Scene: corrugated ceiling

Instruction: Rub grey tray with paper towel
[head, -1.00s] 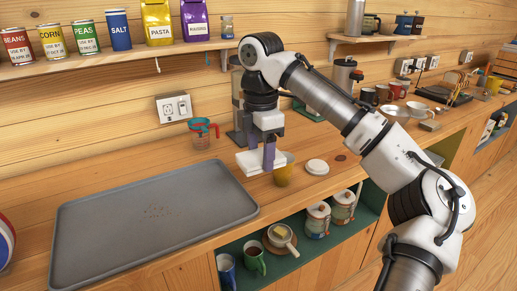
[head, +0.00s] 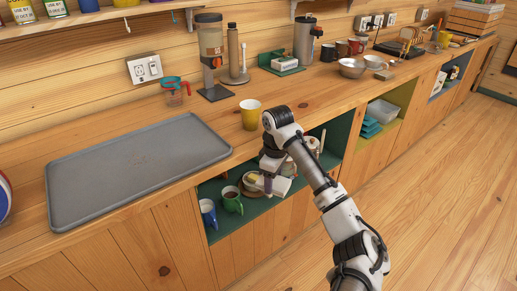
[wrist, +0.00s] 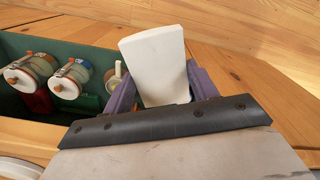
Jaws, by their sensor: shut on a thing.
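The grey tray (head: 90,185) lies flat on the wooden counter at the left in the head view, with a few faint dark specks near its middle. My gripper (head: 269,181) is down in front of the open shelf under the counter, to the right of the tray and apart from it. It is shut on a white folded paper towel (head: 282,185). In the wrist view the paper towel (wrist: 155,55) sticks out between the two purple fingers, tilted slightly. The tray is not in the wrist view.
A yellow cup (head: 250,114) stands on the counter right of the tray. A measuring cup (head: 174,96) stands behind the tray. Blue (head: 208,212) and green (head: 232,200) mugs sit on the shelf below. Lidded jars (wrist: 65,82) show in the wrist view.

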